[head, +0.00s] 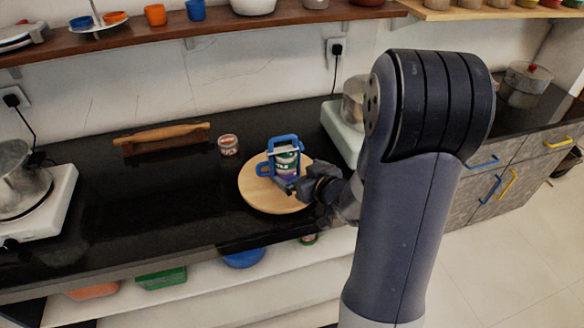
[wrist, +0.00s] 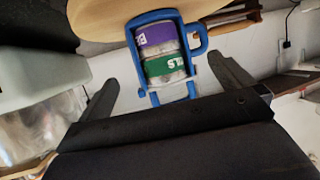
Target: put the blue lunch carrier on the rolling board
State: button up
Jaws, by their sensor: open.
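The blue lunch carrier (head: 283,152) has a blue frame around stacked tins with green and purple bands. It stands upright on the round wooden rolling board (head: 258,197) on the black counter. My gripper (head: 303,187) is at the carrier's near right side. In the wrist view, the carrier (wrist: 163,50) appears upside down, between and beyond the open fingertips of my gripper (wrist: 168,88). A gap shows between the fingers and the carrier's frame. The board (wrist: 95,18) shows behind the carrier there. My arm hides part of the counter on the right.
A rolling pin (head: 160,137) lies at the back left, with a small jar (head: 228,145) beside the board. A stove (head: 343,128) with a pot stands behind my arm. Another stove (head: 45,210) is at the left. The left-middle counter is clear.

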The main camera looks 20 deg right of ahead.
aim_at(291, 164)
jog(key=v, duration=0.5)
jog(key=shift+s+r, duration=0.1)
jog(key=shift+s, duration=0.05)
jog(key=x, duration=1.2)
jog(key=shift+f, duration=0.2)
jog(key=shift+r, duration=0.9)
